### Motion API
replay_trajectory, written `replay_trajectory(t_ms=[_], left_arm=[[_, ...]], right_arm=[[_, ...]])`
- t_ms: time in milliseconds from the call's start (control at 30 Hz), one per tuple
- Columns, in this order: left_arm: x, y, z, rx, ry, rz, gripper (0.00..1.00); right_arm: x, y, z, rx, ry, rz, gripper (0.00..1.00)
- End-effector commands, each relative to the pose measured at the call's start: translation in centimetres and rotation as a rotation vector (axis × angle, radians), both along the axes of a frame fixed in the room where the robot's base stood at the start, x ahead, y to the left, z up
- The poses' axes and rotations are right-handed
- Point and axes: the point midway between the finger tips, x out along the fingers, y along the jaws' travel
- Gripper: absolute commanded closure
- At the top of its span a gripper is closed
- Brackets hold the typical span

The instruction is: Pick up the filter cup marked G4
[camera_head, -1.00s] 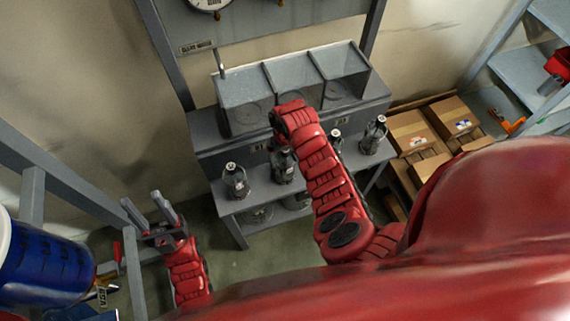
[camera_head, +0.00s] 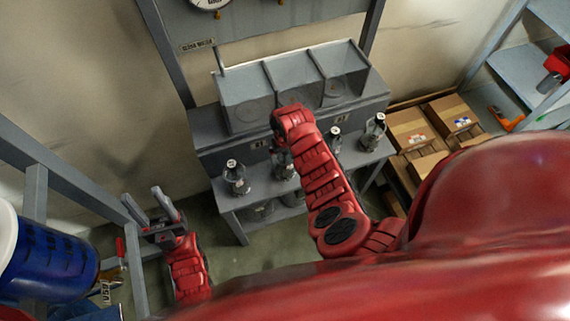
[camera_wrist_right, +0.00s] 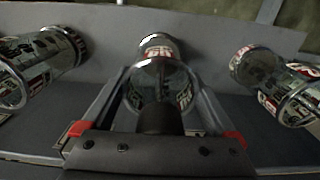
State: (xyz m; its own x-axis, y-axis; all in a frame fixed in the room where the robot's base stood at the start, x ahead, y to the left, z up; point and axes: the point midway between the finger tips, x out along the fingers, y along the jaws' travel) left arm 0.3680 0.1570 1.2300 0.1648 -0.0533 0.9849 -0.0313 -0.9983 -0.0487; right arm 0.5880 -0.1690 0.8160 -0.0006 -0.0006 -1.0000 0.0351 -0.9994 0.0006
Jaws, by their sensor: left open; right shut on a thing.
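My right forearm hides the jaws in the head view. My left gripper (camera_head: 146,203) is open and empty, left of the bench.
Neighbouring cups stand left (camera_wrist_right: 40,68) and right (camera_wrist_right: 285,88) of the held one, apart from it. Cardboard boxes (camera_head: 412,128) are at right; a blue drum (camera_head: 45,262) is at left.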

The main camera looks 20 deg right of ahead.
Motion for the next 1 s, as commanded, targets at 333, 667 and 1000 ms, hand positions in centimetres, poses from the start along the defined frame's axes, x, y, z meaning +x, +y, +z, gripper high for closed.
replay_trajectory(t_ms=[333, 667, 1000], left_arm=[[0.0, 0.0, 0.0, 0.000, 0.000, 0.000, 0.50], [0.0, 0.0, -0.5, 0.000, 0.000, 0.000, 0.50], [0.0, 0.0, -2.7, 0.000, 0.000, 0.000, 0.50]], right_arm=[[0.0, 0.0, 0.0, 0.000, -0.001, 0.000, 1.00], [0.2, -0.1, 0.6, 0.002, -0.004, -0.002, 1.00], [-1.2, -0.4, 3.3, -0.001, -0.004, -0.002, 1.00]])
